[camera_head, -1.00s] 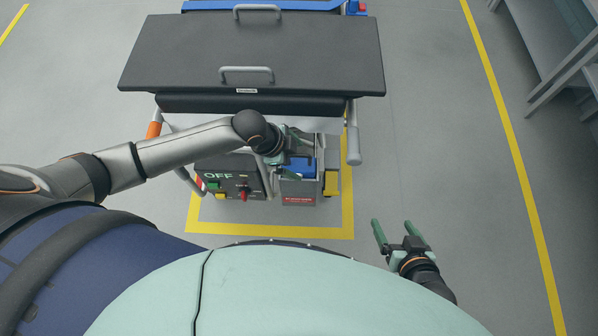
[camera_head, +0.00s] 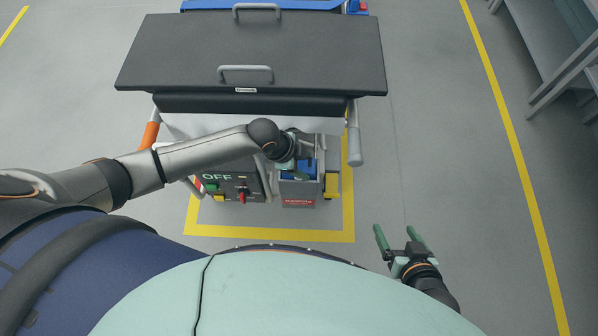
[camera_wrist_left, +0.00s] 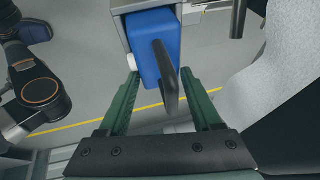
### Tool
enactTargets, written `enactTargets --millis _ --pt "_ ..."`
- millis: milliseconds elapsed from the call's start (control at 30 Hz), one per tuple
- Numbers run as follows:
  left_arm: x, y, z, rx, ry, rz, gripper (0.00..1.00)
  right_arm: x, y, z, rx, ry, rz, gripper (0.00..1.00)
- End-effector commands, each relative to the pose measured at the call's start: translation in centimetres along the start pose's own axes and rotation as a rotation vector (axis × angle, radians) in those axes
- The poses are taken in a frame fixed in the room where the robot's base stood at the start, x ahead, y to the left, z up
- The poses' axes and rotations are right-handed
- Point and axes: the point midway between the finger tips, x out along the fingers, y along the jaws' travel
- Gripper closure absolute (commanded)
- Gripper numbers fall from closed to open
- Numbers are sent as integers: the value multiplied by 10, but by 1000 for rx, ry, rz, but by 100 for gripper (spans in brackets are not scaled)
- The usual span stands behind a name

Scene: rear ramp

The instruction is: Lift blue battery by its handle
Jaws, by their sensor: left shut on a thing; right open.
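The blue battery (camera_head: 308,168) sits in a grey open-topped holder (camera_head: 299,202) at the cart's lower front, partly hidden by my left wrist. In the left wrist view the blue battery (camera_wrist_left: 149,40) has a dark handle (camera_wrist_left: 166,78) standing toward the camera. My left gripper (camera_head: 300,163) is over the holder. In its wrist view its green fingers (camera_wrist_left: 160,74) lie on either side of the battery and handle, shut on the battery; the exact contact is hard to see. My right gripper (camera_head: 396,232) is open and empty, to the right above the floor.
A dark panel marked OFF (camera_head: 228,188) with a red switch (camera_head: 242,197) stands left of the holder. The cart's black top (camera_head: 310,45) overhangs behind. A yellow block (camera_head: 331,185) is right of the holder. Floor at the right is clear up to grey shelving (camera_head: 560,60).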

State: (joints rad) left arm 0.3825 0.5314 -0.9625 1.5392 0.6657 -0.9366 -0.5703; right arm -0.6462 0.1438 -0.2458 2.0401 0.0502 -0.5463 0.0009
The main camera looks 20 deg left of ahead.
Motion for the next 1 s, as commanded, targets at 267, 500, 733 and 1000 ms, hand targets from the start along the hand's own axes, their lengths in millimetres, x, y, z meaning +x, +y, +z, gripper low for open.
enactTargets --millis 267,500,733,1000 --pt "0 0 0 0 0 0 71 0 1 -1 -1 2 1 15" --pt "0 0 0 0 -1 -1 98 1 1 -1 -1 2 1 15" --pt "0 0 0 0 -1 0 100 1 1 -1 -1 2 1 15" --pt "-1 -2 -1 1 3 -5 100 1 1 -1 -2 1 0 15"
